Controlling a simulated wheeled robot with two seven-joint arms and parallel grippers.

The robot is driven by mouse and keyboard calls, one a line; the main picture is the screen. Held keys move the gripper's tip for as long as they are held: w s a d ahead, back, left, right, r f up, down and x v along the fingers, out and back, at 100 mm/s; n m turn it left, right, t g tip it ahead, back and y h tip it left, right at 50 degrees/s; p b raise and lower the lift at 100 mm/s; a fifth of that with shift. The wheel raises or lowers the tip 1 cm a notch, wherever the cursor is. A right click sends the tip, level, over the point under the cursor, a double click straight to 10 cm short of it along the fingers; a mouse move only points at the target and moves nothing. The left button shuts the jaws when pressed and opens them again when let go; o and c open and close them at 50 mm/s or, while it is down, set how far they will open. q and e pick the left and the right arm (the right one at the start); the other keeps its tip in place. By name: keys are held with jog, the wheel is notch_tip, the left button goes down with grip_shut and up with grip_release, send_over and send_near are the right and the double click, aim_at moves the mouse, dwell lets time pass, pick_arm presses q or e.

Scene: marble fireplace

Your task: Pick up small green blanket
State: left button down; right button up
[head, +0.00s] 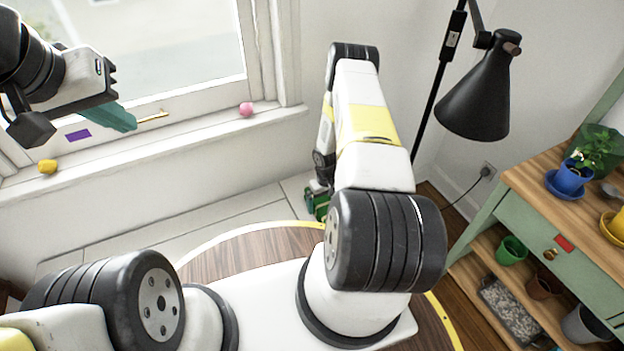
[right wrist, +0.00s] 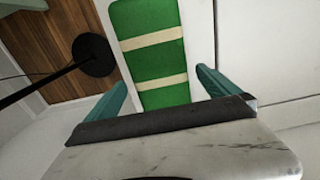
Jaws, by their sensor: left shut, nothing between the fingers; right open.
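The small green blanket (right wrist: 155,85) is a flat green strip with cream bands, lying on a pale surface in the right wrist view. In the head view a small green part of it (head: 319,206) shows beside my right arm; the rest is hidden. My right gripper (right wrist: 162,79) is open, with its teal fingers on either side of the blanket's near end in the picture. I cannot tell whether they touch it. My left gripper (head: 122,120) is shut and empty in front of the window, far from the blanket.
A black floor lamp (head: 480,95) stands right of my right arm. A green shelf unit (head: 585,235) with plant pots is at the right. The window sill (head: 200,130) holds a pink ball (head: 246,109) and a yellow object (head: 47,166).

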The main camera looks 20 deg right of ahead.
notch_tip(320, 180, down, 4)
jog(key=shift+w+r, duration=0.15)
jog(key=shift+r, duration=0.05)
jog(key=c, duration=1.7)
jog(key=shift+r, duration=0.15)
jog(key=shift+c, duration=0.2)
